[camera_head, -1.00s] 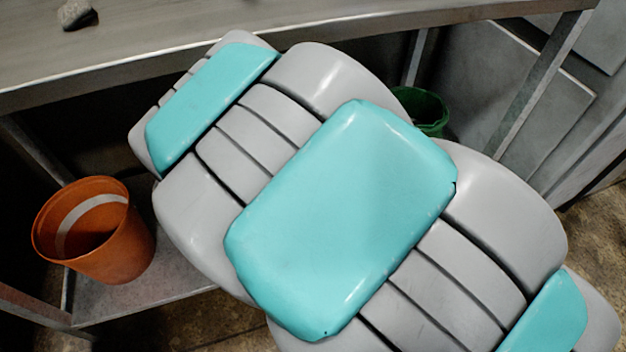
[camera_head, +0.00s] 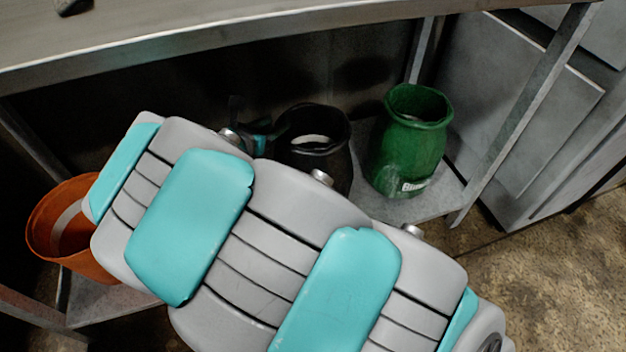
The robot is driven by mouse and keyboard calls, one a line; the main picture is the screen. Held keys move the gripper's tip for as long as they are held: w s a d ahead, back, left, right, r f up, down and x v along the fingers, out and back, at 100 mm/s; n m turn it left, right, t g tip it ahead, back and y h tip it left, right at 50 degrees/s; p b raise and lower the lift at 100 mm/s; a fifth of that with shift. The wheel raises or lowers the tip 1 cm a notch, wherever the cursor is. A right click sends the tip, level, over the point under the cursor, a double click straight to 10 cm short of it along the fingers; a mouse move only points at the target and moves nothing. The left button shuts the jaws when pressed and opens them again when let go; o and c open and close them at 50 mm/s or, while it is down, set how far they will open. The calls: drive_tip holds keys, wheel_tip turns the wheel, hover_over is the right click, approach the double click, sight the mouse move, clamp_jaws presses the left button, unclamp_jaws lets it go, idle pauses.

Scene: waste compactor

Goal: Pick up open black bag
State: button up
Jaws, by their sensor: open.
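The open black bag (camera_head: 332,157) stands on the lower shelf under the bench, with its round mouth facing up and something pale visible inside. My arm hides its lower part. My gripper (camera_head: 262,126) shows only in part behind my arm, just left of the bag's rim. It is open, with nothing seen between its fingers. I cannot tell whether a finger touches the bag.
A green bag (camera_head: 412,150) stands right of the black bag. An orange bucket (camera_head: 62,220) is at the left, partly behind my arm. The metal bench top (camera_head: 250,28) overhangs the shelf, and a slanted metal leg (camera_head: 525,112) stands at the right.

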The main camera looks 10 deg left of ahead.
sight(284, 117)
drive_tip(key=b+x, duration=0.1)
drive_tip(key=x, duration=0.4)
drive_tip(key=shift+w+d+f, duration=0.1)
drive_tip(key=shift+w+f, duration=0.1)
drive_tip(key=shift+w, duration=0.05)
clamp_jaws()
idle(1.2)
